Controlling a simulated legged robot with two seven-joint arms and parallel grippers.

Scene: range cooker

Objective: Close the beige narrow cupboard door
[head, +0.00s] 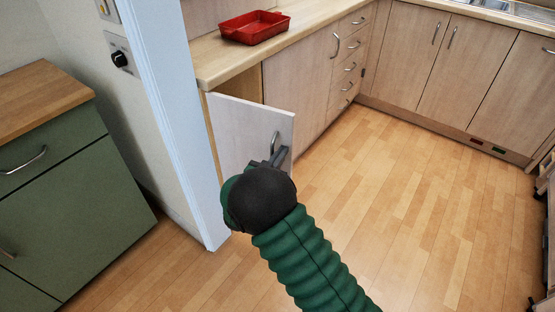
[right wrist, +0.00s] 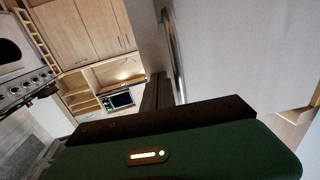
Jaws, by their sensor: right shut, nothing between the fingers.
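The beige narrow cupboard door (head: 240,130) stands open at the left end of the counter, swung out from its cabinet. It has a curved metal handle (head: 275,143) near its free edge. My right gripper (head: 279,156) is shut and empty, with its fingertips close to the handle. I cannot tell whether they touch it. In the right wrist view the door's pale face (right wrist: 235,55) fills the right side, and the handle (right wrist: 172,50) runs beside the shut fingers (right wrist: 157,88). My left gripper is not in view.
A red tray (head: 254,27) sits on the counter (head: 225,62) above the door. A pale blue post (head: 180,110) stands just left of the door. A green cabinet (head: 60,190) is at the far left. The wooden floor (head: 400,200) to the right is clear.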

